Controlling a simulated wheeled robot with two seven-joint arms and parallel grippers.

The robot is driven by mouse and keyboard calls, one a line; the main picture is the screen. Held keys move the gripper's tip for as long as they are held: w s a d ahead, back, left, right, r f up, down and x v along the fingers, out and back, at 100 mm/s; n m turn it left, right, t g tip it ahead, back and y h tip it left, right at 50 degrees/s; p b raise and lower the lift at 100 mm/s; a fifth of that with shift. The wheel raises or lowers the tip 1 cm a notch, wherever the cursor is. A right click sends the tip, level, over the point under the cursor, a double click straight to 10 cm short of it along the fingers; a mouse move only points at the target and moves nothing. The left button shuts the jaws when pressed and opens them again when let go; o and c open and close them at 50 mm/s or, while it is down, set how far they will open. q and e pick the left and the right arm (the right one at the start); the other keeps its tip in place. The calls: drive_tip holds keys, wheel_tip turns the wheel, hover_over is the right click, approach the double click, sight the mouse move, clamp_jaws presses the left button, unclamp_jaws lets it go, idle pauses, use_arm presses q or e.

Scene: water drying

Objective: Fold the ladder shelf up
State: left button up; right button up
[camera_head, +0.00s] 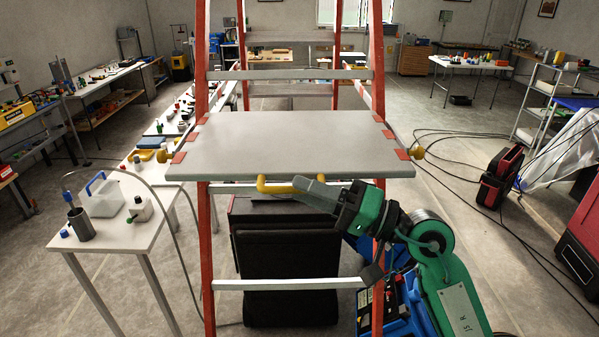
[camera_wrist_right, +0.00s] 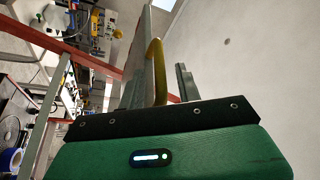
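The ladder stands unfolded, with red rails (camera_head: 206,230) and pale rungs (camera_head: 290,284). Its grey shelf (camera_head: 285,140) lies flat across the rails, with red brackets at its corners. A yellow handle (camera_head: 272,188) hangs below the shelf's front edge. My right gripper (camera_head: 305,188) is at the handle's right end, just under that edge. In the right wrist view the yellow handle (camera_wrist_right: 157,72) stands between the spread fingers, with a visible gap to the right finger (camera_wrist_right: 185,82). Contact with the left finger cannot be told. My left gripper is out of view.
A white table (camera_head: 120,215) with a jug and a metal cup stands to the left. A black case (camera_head: 285,255) is behind the lower rungs. Blue crates (camera_head: 410,300) are near my right arm. Cables lie on the floor at right, near a red-black machine (camera_head: 498,178).

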drive_tip(key=shift+p+x, duration=0.3)
drive_tip(key=shift+x, duration=0.7)
clamp_jaws()
